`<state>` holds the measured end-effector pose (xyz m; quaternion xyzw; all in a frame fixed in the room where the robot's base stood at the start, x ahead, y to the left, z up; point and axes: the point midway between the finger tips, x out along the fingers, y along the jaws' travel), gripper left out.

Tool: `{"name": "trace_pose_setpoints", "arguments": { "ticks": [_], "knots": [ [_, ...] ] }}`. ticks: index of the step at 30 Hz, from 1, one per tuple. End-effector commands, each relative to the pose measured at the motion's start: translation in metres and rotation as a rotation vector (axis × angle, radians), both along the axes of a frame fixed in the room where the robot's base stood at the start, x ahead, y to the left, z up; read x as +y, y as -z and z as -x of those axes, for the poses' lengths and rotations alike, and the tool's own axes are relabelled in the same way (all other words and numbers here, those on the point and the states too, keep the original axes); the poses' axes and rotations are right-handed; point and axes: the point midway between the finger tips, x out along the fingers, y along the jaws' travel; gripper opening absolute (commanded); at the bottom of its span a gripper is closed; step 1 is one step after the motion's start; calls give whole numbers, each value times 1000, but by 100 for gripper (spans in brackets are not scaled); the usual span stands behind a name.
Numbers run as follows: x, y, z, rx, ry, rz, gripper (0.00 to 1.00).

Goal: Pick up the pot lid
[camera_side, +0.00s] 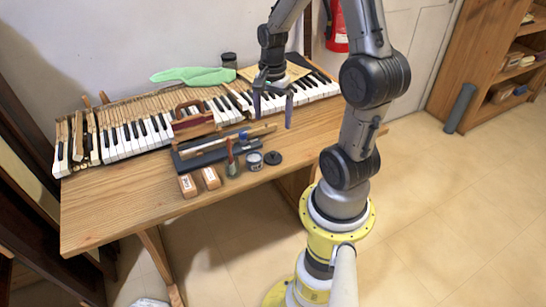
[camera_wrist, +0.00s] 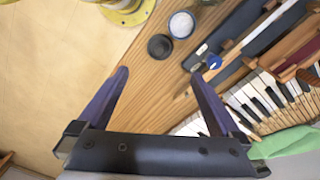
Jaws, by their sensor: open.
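The pot lid (camera_side: 273,158) is a small dark round disc lying on the wooden table near its front edge. In the wrist view the pot lid (camera_wrist: 160,46) is a black ring-edged disc just beyond my fingertips. The small pot (camera_side: 254,161), with pale contents, stands beside it; in the wrist view the pot (camera_wrist: 181,23) is just past the lid. My gripper (camera_side: 272,114) is open and empty, above the table and behind the lid. In the wrist view its two purple-blue fingers (camera_wrist: 160,75) are spread wide, apart from the lid.
Left of the pot lie a brush (camera_side: 231,160), two wooden blocks (camera_side: 210,178) and a dark tool tray (camera_side: 190,162). Piano keys (camera_side: 150,132) run along the back, with a green cloth (camera_side: 192,76) behind. Bare tabletop (camera_side: 310,130) lies right of the lid.

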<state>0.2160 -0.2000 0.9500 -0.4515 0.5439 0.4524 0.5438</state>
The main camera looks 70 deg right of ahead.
Motion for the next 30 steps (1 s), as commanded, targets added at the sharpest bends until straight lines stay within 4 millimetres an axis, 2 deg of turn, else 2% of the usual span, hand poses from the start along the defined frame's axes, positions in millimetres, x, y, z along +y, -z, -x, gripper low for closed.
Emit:
{"name": "trace_pose_setpoints", "arguments": {
  "ticks": [5, 15, 23, 30],
  "knots": [
    [-3, 15, 4, 3, 15, -4, 100],
    [-2, 74, 4, 3, 12, -4, 100],
    [-2, 92, 3, 2, 11, -1, 100],
    [-1, 125, 1, 2, 11, -1, 100]
  ]
}}
